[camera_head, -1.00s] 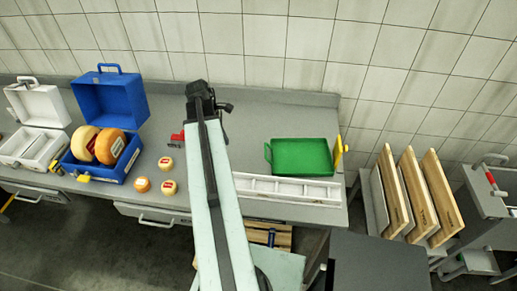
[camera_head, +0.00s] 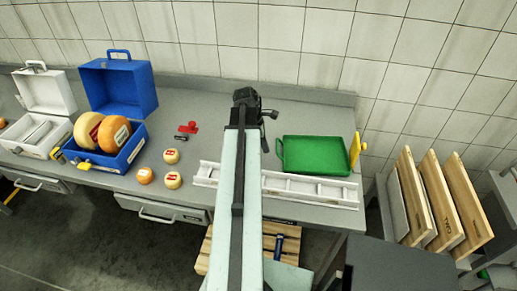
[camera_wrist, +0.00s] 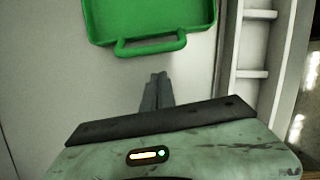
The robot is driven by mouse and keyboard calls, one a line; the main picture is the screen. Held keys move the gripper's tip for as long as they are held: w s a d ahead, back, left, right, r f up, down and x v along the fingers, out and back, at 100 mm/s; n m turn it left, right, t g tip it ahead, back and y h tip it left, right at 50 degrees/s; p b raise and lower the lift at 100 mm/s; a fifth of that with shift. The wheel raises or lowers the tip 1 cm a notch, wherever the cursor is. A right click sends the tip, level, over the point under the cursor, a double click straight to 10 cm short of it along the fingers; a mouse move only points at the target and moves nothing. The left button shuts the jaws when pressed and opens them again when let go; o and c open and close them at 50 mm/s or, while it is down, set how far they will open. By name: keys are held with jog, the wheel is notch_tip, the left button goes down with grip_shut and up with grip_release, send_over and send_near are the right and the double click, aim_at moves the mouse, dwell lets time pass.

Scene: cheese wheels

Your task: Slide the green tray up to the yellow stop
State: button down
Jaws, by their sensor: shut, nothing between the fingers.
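The green tray (camera_head: 316,157) lies flat on the grey bench, right of my arm in the head view. Its handle (camera_head: 280,148) is on its left side. The yellow stop (camera_head: 354,149) stands upright at the tray's right side; I cannot tell whether they touch. My gripper (camera_head: 265,146) is left of the handle and points down. In the wrist view the shut, empty fingers (camera_wrist: 158,79) lie just short of the tray's handle (camera_wrist: 150,47), with a small gap in the picture. The tray's far part is out of that view.
A white ladder-like rack (camera_head: 300,187) lies along the bench front, close to the tray. Small cheeses (camera_head: 173,180), a red-handled item (camera_head: 188,128) and an open blue case (camera_head: 120,85) with cheese wheels are left. Wooden boards (camera_head: 440,200) stand right, beyond the bench.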

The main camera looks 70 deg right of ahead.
aim_at(277, 146)
jog(key=shift+s+d+r, duration=0.1)
jog(key=shift+s+d, duration=0.15)
jog(key=shift+s, duration=0.45)
jog(key=shift+s+d+r, duration=0.1)
jog(key=shift+s+d, duration=0.15)
jog(key=shift+s, duration=0.4)
jog(key=shift+s+d, duration=0.25)
jog(key=shift+s, duration=0.5)
jog(key=shift+w+a, duration=0.1)
jog(key=shift+w, duration=0.05)
jog(key=w, duration=0.1)
jog(key=w+a, duration=0.1)
jog(key=w, duration=0.2)
jog(key=shift+w+a+r+p, duration=0.15)
jog(key=shift+w+r+p, duration=0.1)
jog(key=shift+p, duration=0.1)
jog(key=d+p+v, duration=0.1)
jog(key=p+v, duration=0.8)
jog(key=shift+w+a+r, duration=0.2)
jog(key=shift+a, duration=0.3)
